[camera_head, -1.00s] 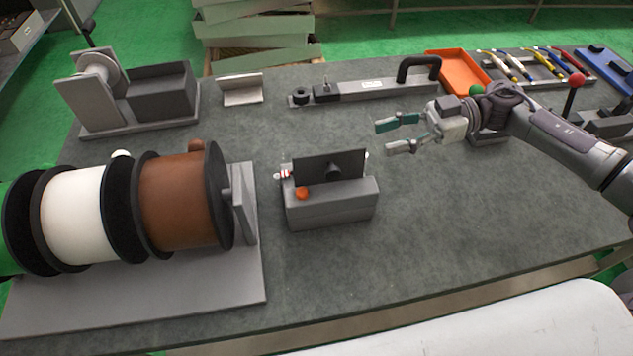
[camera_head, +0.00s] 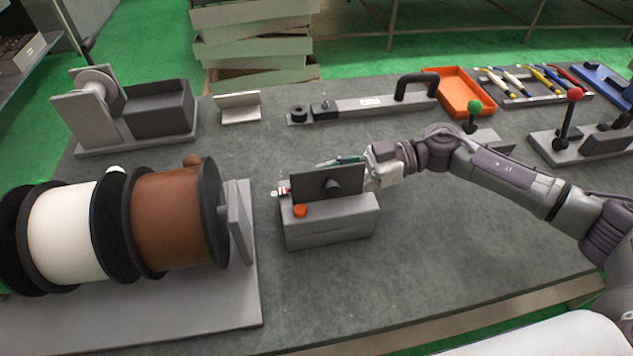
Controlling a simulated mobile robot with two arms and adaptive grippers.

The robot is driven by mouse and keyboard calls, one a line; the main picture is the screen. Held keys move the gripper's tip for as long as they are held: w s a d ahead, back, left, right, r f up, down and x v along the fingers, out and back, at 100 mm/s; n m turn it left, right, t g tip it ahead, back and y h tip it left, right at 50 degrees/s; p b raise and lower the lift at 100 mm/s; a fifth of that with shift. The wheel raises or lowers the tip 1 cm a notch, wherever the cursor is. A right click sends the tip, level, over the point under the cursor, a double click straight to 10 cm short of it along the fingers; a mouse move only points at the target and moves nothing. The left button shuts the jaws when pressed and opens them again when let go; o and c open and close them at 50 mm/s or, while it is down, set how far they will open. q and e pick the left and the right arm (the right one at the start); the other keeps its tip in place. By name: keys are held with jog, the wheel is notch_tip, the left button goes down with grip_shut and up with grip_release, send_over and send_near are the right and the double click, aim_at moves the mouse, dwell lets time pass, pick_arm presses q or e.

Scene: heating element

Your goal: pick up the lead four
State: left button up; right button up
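I cannot tell for sure which part is lead four. A small red-and-white piece (camera_head: 282,191) sticks out at the left side of the grey block fixture (camera_head: 330,226), which carries an upright dark plate (camera_head: 312,183) and an orange button (camera_head: 300,211). My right gripper (camera_head: 342,161) is at the top rear of the dark plate, with its teal fingers pointing left. The plate hides part of the fingers, so their opening does not show. My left gripper is not in view.
Large white and brown spools (camera_head: 178,222) stand on a base at the left. A long bar with a black handle (camera_head: 415,84), an orange tray (camera_head: 462,95) and a rack of coloured tools (camera_head: 530,82) lie at the back. The table front right of the fixture is clear.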

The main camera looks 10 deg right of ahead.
jog(key=a, duration=0.3)
jog(key=shift+w+a+f, duration=0.15)
jog(key=shift+f, duration=0.15)
jog(key=shift+c, duration=0.3)
grip_shut()
